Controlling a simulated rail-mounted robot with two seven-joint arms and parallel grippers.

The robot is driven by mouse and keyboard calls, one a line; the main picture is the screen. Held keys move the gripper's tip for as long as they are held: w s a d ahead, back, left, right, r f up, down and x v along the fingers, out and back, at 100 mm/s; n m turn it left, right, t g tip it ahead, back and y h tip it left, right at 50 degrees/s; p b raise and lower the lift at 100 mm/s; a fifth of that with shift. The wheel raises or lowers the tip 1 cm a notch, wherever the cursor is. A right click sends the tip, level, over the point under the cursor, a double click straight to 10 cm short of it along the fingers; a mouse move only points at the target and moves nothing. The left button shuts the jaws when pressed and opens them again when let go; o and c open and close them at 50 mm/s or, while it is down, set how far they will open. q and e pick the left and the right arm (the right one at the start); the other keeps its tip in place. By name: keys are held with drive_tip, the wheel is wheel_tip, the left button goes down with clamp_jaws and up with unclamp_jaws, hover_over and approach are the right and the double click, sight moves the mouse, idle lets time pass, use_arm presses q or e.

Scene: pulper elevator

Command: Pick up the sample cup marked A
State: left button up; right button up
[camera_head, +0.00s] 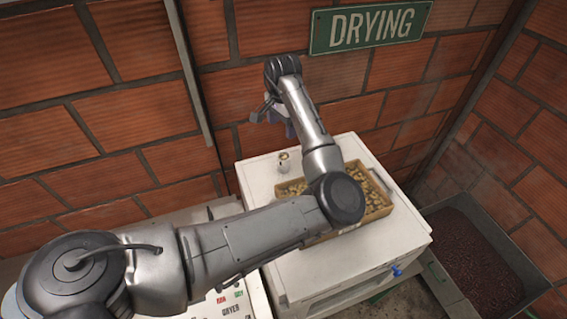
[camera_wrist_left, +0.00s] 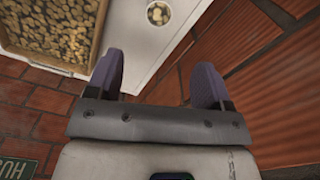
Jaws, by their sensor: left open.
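A small round cup (camera_head: 284,162) stands on the white cabinet top (camera_head: 258,178), left of the wooden tray. In the left wrist view the cup (camera_wrist_left: 159,13) shows from above at the top edge, with pale beans in it. No letter A can be read on it. My left gripper (camera_head: 272,116) is above and behind the cup in the head view, partly hidden by its own arm. In the left wrist view the gripper's two purple fingers (camera_wrist_left: 157,82) are spread apart and empty, with the cup beyond the gap. My right gripper is not in view.
A wooden tray (camera_head: 378,205) of pale beans sits beside the cup, partly behind my left arm. A brick wall (camera_head: 340,95) with a DRYING sign (camera_head: 370,27) rises close behind the cabinet. A bin of dark beans (camera_head: 465,258) stands at right. A labelled panel (camera_head: 236,303) is at front left.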

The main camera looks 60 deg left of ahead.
sight(283, 156)
use_arm(q)
drive_tip(key=shift+m, duration=0.3)
wheel_tip(283, 156, down, 8)
drive_tip(key=shift+f+p, duration=0.25)
drive_tip(key=shift+p, duration=0.45)
wheel_tip(283, 156, down, 4)
drive_tip(key=shift+d+f+p, duration=0.1)
drive_tip(key=shift+f+p, duration=0.1)
drive_tip(key=shift+p, duration=0.7)
drive_tip(key=shift+f, duration=0.45)
drive_tip(key=shift+c, duration=0.4)
